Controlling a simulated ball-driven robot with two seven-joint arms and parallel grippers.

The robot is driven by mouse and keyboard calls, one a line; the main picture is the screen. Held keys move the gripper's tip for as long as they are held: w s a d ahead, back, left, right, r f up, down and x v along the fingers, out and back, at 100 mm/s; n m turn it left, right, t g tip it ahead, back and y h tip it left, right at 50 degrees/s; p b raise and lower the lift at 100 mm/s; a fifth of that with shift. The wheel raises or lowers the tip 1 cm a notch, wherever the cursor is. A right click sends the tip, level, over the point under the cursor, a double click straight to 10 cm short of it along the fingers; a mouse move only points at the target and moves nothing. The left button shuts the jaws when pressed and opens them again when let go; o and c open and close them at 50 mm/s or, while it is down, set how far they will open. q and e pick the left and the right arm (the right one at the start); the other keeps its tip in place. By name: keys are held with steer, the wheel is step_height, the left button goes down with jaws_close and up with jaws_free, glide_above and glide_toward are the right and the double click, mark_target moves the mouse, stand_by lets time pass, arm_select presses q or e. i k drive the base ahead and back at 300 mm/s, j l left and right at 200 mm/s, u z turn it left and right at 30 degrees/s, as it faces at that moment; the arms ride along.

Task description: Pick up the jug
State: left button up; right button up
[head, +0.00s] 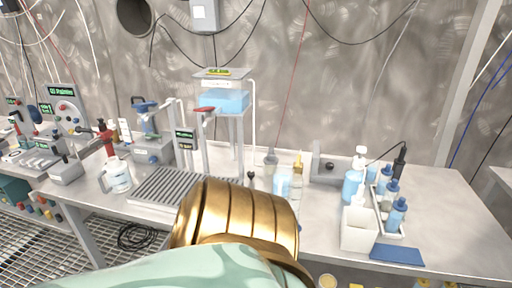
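The jug (118,177) is a clear, pale container with a side handle on its left and bluish markings or contents. It stands upright on the bench top at the left, in front of a red-handled device. Neither of my grippers shows in the head view. A large gold ribbed part and a mint-coloured part, likely my own arm, fill the bottom middle and hide part of the bench front. Nothing is seen touching the jug.
A grey ribbed drain grid (160,190) lies right of the jug. A stand with a blue tank (224,101) rises behind. Bottles (354,177), a white box (358,230) and a blue pad (397,254) occupy the right. Bare bench (450,215) lies at far right.

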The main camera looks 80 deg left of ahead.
mark_target(281, 174)
steer(key=k+j+u, duration=0.1)
steer(key=u, duration=2.25)
steer(key=j+z, duration=0.5)
steer(key=z, duration=0.25)
steer(key=k+j+z, duration=0.1)
steer(key=z, duration=0.25)
steer(key=k+j, duration=0.05)
steer(key=j, duration=0.05)
